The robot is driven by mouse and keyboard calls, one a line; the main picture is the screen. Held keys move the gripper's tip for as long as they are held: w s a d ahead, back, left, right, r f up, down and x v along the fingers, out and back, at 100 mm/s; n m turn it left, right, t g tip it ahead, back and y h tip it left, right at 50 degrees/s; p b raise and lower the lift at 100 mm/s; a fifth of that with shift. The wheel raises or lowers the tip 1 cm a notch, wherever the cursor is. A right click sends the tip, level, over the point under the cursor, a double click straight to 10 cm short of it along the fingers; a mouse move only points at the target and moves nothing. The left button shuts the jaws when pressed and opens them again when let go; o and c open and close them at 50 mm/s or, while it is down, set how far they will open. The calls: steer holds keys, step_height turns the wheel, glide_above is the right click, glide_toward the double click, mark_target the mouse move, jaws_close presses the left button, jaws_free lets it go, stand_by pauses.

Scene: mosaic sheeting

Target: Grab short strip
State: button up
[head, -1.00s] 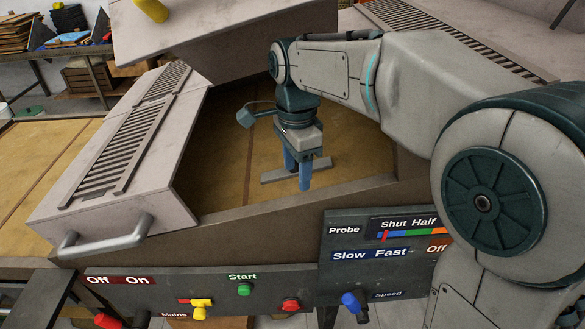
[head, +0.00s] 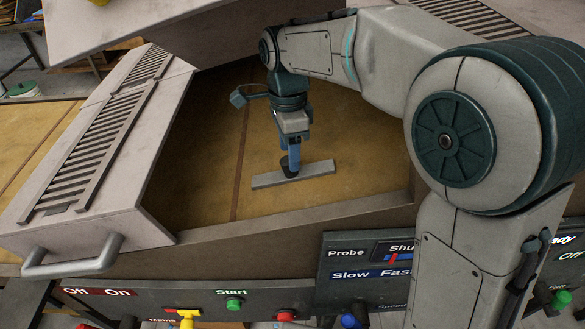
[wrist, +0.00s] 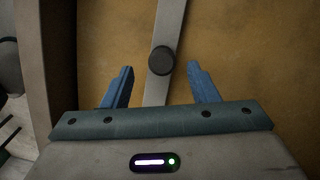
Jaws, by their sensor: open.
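The short strip (head: 316,170) is a flat grey bar lying on the tan bed inside the open machine in the head view. A dark round knob (wrist: 161,60) sits on it. In the wrist view the strip (wrist: 171,22) runs from the top edge down between my fingers. My gripper (head: 291,163) points down over the strip near the knob. In the wrist view it is open, with one blue finger on each side of the strip and a gap to both. I cannot tell how high the fingertips are above the bed.
A front frame edge (head: 300,215) borders the bed. A slotted grey cover with a handle (head: 75,262) stands at the left, and a raised lid (head: 140,25) hangs behind. The control panel (head: 150,305) with buttons is in front. The bed left of the strip is clear.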

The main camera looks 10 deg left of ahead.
steer(key=shift+f, duration=2)
jaws_close()
steer(key=shift+r, duration=0.15)
